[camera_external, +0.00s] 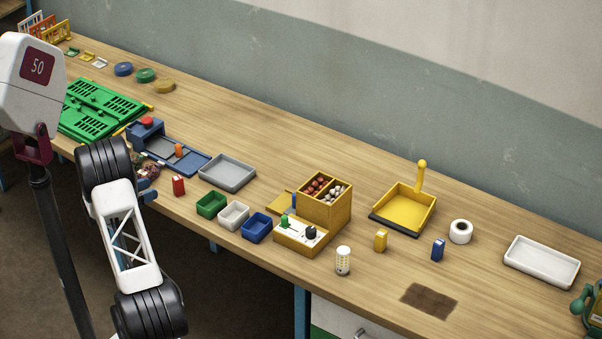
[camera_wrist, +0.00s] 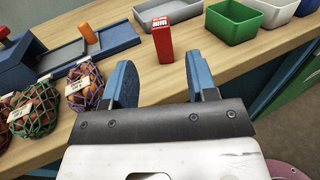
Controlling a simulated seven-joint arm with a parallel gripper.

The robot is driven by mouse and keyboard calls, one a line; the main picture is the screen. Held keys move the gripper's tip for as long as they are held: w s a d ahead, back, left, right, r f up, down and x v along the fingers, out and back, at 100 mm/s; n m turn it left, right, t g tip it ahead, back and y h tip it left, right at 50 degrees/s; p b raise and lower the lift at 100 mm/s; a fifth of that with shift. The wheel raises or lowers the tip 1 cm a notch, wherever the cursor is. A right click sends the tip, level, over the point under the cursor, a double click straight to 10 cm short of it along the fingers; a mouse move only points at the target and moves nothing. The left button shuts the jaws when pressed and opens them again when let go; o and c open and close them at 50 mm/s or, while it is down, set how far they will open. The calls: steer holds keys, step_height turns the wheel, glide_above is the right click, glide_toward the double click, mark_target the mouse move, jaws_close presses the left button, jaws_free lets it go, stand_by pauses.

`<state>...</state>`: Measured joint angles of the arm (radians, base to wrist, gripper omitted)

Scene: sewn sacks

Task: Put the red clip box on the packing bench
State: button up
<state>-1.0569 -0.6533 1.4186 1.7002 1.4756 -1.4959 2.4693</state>
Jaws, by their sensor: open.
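The red clip box (camera_external: 178,185) stands upright on the wooden bench (camera_external: 330,143), near its front edge and left of the green bin. In the wrist view the red clip box (camera_wrist: 162,40) stands just beyond my fingertips, roughly centred between them, with a white-patterned top. My gripper (camera_external: 148,190) is at the bench's front edge, left of the box. In the wrist view my gripper (camera_wrist: 161,75) has its two blue fingers wide apart with nothing between them. In the external view my arm partly hides the fingers.
Netted bags of produce (camera_wrist: 83,93) lie close to the left finger. A blue device (camera_wrist: 110,38) with an orange cylinder (camera_wrist: 88,32) is behind them. Green (camera_external: 211,204), white (camera_external: 233,215) and blue (camera_external: 257,227) bins stand right of the box. A grey tray (camera_external: 227,173) is behind.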

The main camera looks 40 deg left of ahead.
stand_by(0.7)
steer(key=w+d+r+n+y, duration=0.1)
steer(key=w+r+n+y, duration=0.1)
steer(key=w+r+n, duration=0.1)
steer(key=w+d+r+n+y, duration=0.1)
steer(key=w+r+n+y, duration=0.1)
steer(key=w+r+n, duration=0.1)
steer(key=w+d+r+n+y, duration=0.1)
steer(key=w+r+n+y, duration=0.1)
steer(key=w+r+n, duration=0.1)
steer(key=shift+w+r+n+g+y, duration=0.25)
steer(key=shift+r+n+y, duration=0.2)
steer(key=shift+n, duration=0.35)
steer(key=s+d+r+n+g+y, duration=0.1)
steer(key=d+r+n+g+y, duration=0.2)
steer(key=d+n, duration=0.4)
steer(key=d+r+n+g+y, duration=0.1)
steer(key=d+r+n+g, duration=0.1)
steer(key=d+r+n, duration=0.55)
steer(key=s+d+f+n+g+h, duration=0.1)
steer(key=s+d+n+g+h, duration=0.3)
steer(key=s+d+n+g, duration=0.4)
steer(key=s+d+n, duration=0.7)
steer(key=s+d, duration=0.4)
steer(key=shift+s, duration=0.3)
